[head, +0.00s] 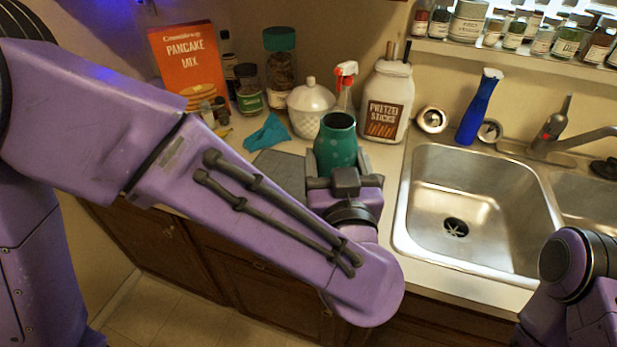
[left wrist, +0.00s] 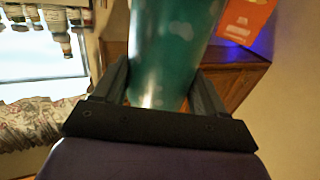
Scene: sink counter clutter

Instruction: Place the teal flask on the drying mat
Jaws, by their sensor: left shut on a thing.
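The teal flask (head: 336,143) is upright with its open mouth showing at the top. My left gripper (head: 337,180) is shut on it from the near side, and the left wrist view also shows the teal flask (left wrist: 172,50) between its two fingers (left wrist: 163,90). A grey drying mat (head: 277,167) lies flat on the counter, left of and partly behind the flask and gripper. My arm and gripper hide part of the mat and the flask's bottom, so I cannot tell whether the flask touches the mat. My right arm shows at the lower right, but its gripper is out of view.
A teal cloth (head: 266,132) lies behind the mat. A white lidded jar (head: 310,106), a spray bottle (head: 345,88) and a pretzel sticks jar (head: 387,102) stand behind the flask. A pancake mix box (head: 188,62) stands back left. The sink (head: 476,200) is to the right.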

